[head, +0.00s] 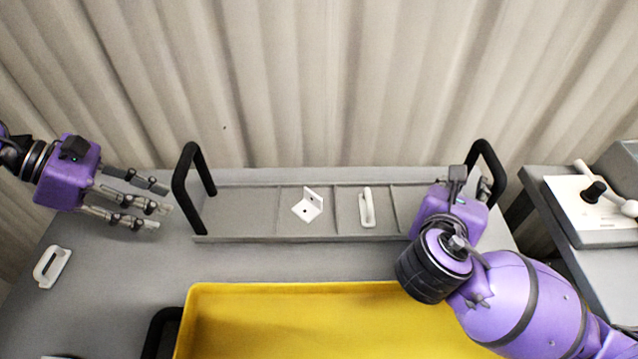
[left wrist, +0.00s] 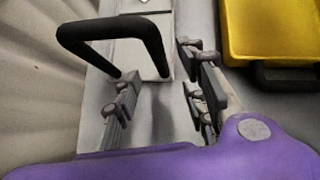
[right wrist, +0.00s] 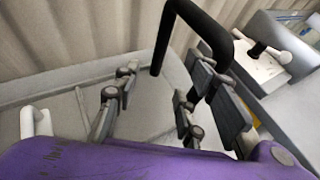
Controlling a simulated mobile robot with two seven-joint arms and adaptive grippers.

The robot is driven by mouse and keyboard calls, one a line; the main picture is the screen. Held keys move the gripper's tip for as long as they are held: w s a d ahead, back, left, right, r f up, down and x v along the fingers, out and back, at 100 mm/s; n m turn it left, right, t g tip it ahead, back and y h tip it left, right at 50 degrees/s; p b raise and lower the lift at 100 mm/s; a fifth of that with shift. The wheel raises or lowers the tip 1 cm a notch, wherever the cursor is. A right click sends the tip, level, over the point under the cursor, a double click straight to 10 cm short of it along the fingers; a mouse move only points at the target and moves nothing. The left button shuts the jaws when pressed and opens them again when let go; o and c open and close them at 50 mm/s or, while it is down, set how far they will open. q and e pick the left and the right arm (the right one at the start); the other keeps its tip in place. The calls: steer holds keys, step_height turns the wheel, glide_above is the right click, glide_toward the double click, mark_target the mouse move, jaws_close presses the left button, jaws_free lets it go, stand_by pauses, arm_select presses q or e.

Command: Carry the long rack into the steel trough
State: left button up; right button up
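The long rack (head: 300,238) is a grey divided tray with an upright black handle at each end, lying on the grey table. It holds a white bracket (head: 308,205) and a white handle piece (head: 367,207). My left gripper (head: 165,198) is open and empty, left of the rack's left handle (head: 186,180). In the left wrist view that handle (left wrist: 112,32) stands just beyond the fingertips. My right gripper (right wrist: 168,82) is open at the right handle (right wrist: 166,35), whose near leg shows between the fingers; contact cannot be told. I cannot identify a steel trough.
A yellow tray (head: 300,292) with a black handle (head: 160,330) stands in front of the rack. A white handle piece (head: 52,267) lies at the table's left. A side table with a lever box (head: 590,215) is at right. A curtain hangs behind.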

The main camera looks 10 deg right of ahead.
mark_target(191, 212)
arm_select(q)
steer(key=shift+r, duration=0.1)
arm_select(e)
steer(key=shift+r, duration=0.1)
steer(key=shift+d, duration=0.1)
